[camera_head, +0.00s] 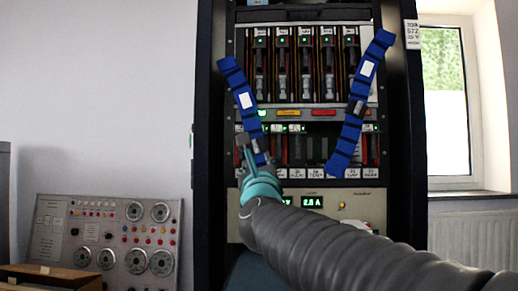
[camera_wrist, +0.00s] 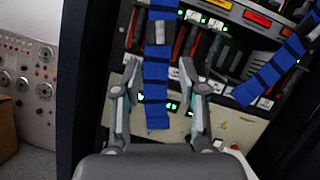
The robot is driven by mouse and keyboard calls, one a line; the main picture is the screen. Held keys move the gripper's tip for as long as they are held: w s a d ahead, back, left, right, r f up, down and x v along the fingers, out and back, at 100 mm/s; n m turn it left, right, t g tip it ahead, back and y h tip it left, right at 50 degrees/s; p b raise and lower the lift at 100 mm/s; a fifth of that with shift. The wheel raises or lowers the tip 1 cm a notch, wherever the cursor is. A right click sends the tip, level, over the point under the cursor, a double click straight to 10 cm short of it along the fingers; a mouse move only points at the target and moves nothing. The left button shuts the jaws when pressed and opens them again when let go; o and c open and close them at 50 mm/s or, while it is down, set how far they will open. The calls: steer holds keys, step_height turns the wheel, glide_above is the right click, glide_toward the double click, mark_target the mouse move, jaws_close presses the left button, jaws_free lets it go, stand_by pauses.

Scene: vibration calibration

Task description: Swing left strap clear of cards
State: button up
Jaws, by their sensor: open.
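The left strap (camera_head: 239,98) is a blue band with dark cross bars and a white label. It hangs at a slant across the left side of the card rack, its top at the left post. Its lower end (camera_wrist: 156,75) hangs between the fingers of my gripper (camera_wrist: 157,88) in the wrist view. My gripper is open, with one finger on each side of the strap and gaps to both. In the head view my gripper (camera_head: 252,150) is at the strap's lower end. The cards (camera_head: 305,65) stand in the rack, upper row between the straps; the lower row is partly hidden.
A second blue strap (camera_head: 361,100) slants across the rack's right side. A panel with a green readout (camera_head: 312,202) lies below the cards. A grey console with dials (camera_head: 105,235) stands at the left. A window (camera_head: 445,95) is at the right.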

mark_target(255, 146)
steer(key=p+x, duration=0.2)
steer(key=x, duration=1)
steer(key=shift+w+r, duration=0.1)
steer(key=shift+w, duration=0.15)
jaws_close()
